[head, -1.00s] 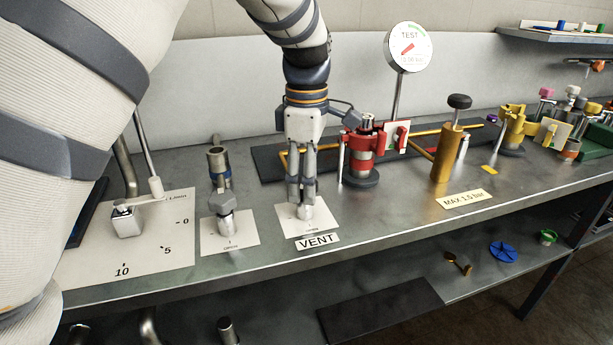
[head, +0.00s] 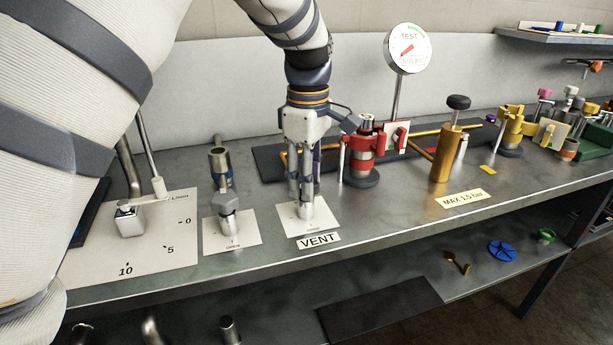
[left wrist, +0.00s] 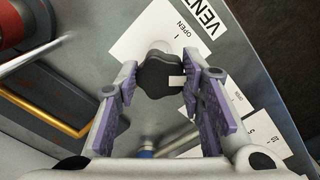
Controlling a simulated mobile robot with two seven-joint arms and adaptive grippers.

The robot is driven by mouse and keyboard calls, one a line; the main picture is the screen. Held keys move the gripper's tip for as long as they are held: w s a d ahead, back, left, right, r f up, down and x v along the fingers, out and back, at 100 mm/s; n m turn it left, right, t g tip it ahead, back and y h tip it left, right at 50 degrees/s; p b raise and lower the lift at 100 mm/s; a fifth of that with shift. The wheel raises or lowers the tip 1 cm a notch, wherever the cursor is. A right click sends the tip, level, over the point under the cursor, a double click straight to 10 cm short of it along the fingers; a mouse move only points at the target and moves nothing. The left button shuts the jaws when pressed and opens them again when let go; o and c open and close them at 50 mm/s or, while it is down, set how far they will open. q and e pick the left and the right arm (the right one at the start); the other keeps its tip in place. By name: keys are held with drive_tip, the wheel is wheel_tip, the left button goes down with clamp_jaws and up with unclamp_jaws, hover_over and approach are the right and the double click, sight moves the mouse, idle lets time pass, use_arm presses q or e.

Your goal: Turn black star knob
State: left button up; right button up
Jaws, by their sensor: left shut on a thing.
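The black star knob (left wrist: 163,76) sits between the two purple-padded fingers of my left gripper (left wrist: 159,63) in the left wrist view. My left gripper is shut on it. In the head view, my left gripper (head: 305,192) points down over the VENT station, and its fingers mostly hide the knob. The plate reads OPEN in the left wrist view. My right gripper is not in view.
A hexagonal-headed valve (head: 227,222) stands left of the gripper. A red clamp fitting (head: 362,152) stands close on its right, with a round TEST gauge (head: 409,48) behind. A brass cylinder (head: 445,155) with a black knob is farther right. The bench's front edge is near.

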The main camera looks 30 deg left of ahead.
use_arm(q)
drive_tip(key=m, duration=0.6)
drive_tip(key=shift+s+m, duration=0.15)
drive_tip(key=shift+m, duration=0.15)
drive_tip(key=m, duration=0.3)
drive_tip(key=shift+m, duration=0.3)
drive_tip(key=m, duration=0.3)
drive_tip(key=shift+a+m, duration=0.1)
drive_tip(key=shift+m, duration=0.2)
drive_tip(key=m, duration=0.7)
drive_tip(key=shift+s+a, duration=0.1)
drive_tip(key=m, duration=0.6)
drive_tip(key=shift+a, duration=0.1)
drive_tip(key=shift+o, duration=0.2)
drive_tip(key=shift+m, duration=0.3)
drive_tip(key=o, duration=1.1)
drive_tip(key=shift+o, duration=0.2)
